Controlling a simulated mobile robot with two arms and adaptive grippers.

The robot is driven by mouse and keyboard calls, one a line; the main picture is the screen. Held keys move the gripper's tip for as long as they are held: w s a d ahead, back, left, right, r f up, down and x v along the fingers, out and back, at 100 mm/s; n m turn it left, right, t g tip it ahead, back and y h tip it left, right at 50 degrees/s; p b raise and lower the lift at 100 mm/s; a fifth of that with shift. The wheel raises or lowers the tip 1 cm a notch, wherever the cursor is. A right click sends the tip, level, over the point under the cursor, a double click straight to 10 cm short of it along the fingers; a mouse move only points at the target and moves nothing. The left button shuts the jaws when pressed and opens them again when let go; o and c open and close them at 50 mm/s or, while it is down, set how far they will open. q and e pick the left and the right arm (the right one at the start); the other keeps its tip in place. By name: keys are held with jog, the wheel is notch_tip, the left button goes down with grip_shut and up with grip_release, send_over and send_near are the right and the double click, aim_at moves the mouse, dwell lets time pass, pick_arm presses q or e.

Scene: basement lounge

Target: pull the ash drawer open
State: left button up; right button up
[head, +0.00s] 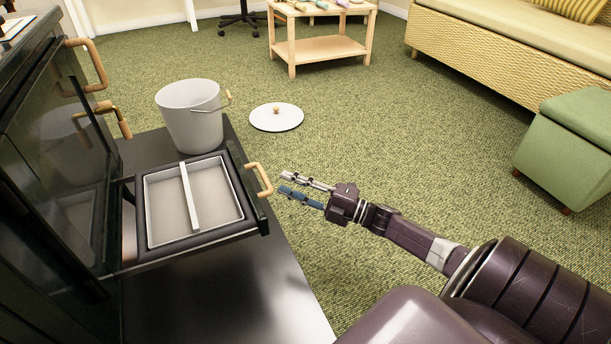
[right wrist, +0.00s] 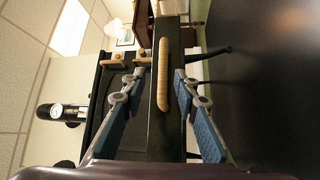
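The ash drawer (head: 228,226) stands out from the dark stove (head: 50,160) at the left of the head view. Inside it is a pale ash pan (head: 219,202) with a bar across it. The drawer's wooden handle (head: 262,180) is on its front. My right gripper (head: 284,182) is open and empty, just right of the handle, with a small gap. In the right wrist view the handle (right wrist: 163,70) shows between the spread fingers, on the dark drawer front (right wrist: 163,135). My left gripper is not in view.
A white bucket (head: 192,117) stands on the dark hearth plate (head: 225,295) behind the drawer. Its round lid (head: 276,117) lies on the green carpet. A wooden table (head: 325,48), a wicker sofa (head: 500,52) and a green ottoman (head: 565,155) stand farther off. The carpet between is clear.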

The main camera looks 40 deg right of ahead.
jog(key=shift+v, duration=2.55)
jog(key=shift+r, duration=0.15)
